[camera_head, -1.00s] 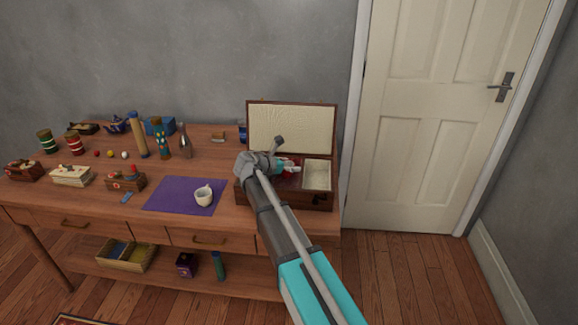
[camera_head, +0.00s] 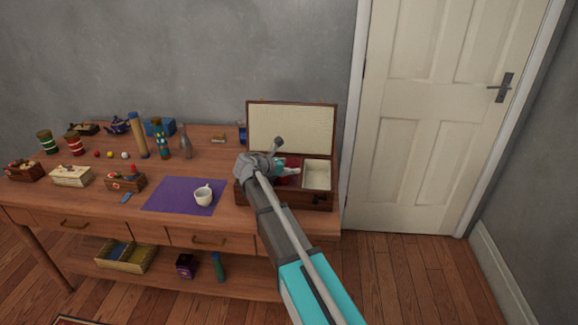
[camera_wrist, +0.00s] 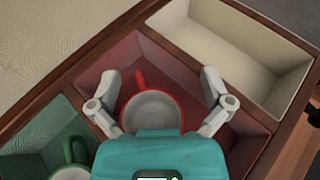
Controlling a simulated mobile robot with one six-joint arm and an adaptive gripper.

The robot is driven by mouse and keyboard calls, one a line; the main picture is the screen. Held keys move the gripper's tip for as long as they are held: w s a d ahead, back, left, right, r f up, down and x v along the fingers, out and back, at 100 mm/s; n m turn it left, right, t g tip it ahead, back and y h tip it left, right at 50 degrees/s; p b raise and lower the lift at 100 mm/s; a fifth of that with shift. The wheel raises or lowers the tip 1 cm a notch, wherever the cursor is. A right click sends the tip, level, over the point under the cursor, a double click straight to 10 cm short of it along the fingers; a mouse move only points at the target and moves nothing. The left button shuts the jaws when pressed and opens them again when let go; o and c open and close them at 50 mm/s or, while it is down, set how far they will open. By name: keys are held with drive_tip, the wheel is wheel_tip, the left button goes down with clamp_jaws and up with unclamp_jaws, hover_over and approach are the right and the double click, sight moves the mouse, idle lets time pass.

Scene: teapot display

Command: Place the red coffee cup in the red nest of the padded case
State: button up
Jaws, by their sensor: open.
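The padded case (camera_head: 290,200) stands open at the right end of the table, its lid raised behind. In the wrist view the red coffee cup (camera_wrist: 153,106), red outside with a pale inside, sits upright in the red nest (camera_wrist: 205,85), the middle compartment. My gripper (camera_wrist: 167,90) is above the nest with its fingers spread, one on each side of the cup. The fingers appear apart from the cup. The cup's near side is hidden behind my gripper's body.
A green cup (camera_wrist: 72,168) sits in the green nest (camera_wrist: 38,135) on the left. The cream nest (camera_wrist: 235,50) on the right is empty. A white cup (camera_head: 203,197) stands on a purple mat (camera_head: 166,195) left of the case.

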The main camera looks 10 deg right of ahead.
drive_tip(key=shift+s+d+f, duration=0.1)
drive_tip(key=shift+s, duration=0.3)
drive_tip(key=shift+w+r+p, duration=0.15)
drive_tip(key=shift+r+p, duration=0.3)
drive_tip(key=shift+p, duration=0.35)
drive_tip(key=p+v, duration=0.4)
drive_tip(key=v, duration=0.8)
drive_tip(key=shift+w, duration=0.3)
